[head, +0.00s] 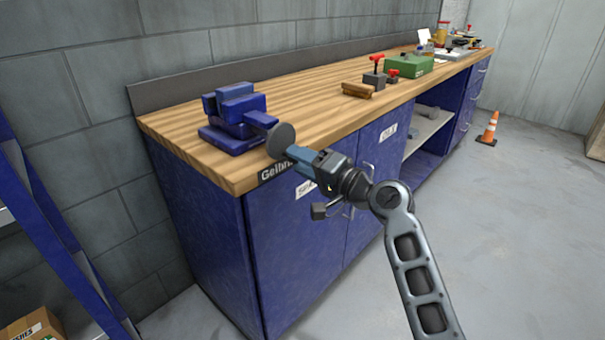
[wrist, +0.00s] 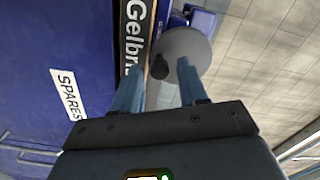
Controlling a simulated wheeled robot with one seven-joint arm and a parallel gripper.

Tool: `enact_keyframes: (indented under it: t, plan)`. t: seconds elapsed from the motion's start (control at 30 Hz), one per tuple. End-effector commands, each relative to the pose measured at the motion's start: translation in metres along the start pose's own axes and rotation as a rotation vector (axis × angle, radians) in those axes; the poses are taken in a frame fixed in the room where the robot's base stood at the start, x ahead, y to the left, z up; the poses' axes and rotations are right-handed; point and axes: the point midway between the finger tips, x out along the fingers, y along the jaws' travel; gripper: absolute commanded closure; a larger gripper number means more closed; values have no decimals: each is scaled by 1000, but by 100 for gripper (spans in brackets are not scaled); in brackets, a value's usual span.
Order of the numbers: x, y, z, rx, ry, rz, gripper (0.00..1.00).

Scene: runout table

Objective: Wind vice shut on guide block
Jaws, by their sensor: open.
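The blue vice (head: 228,132) stands at the near left end of the wooden bench top. Its grey round handwheel (head: 280,141) faces out past the bench's front edge; in the wrist view the wheel (wrist: 195,48) carries a dark crank knob (wrist: 159,67). My gripper (head: 297,156) is open at the wheel. In the wrist view the knob appears between or just beyond my fingertips (wrist: 157,72); I cannot tell whether they touch it. Part of the vice body (wrist: 203,17) shows behind the wheel. I cannot make out a guide block or the jaw gap.
The bench top (head: 310,98) is clear just right of the vice. Farther along lie a wooden block (head: 356,91), red-handled tools (head: 375,76) and a green box (head: 408,66). Blue cabinet doors (head: 290,240) lie below my gripper. An orange cone (head: 489,130) stands on open floor.

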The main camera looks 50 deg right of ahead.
Motion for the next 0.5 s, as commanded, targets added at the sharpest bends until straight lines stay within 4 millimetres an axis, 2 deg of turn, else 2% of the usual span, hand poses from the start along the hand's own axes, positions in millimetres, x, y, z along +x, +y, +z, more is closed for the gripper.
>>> enact_keyframes:
  t: [0.03,0.2,0.5]
  plan:
    - [0,7,2,-65,2,-3,57]
    - [0,5,1,-266,2,-2,57]
    - [0,4,1,-444,2,-2,57]
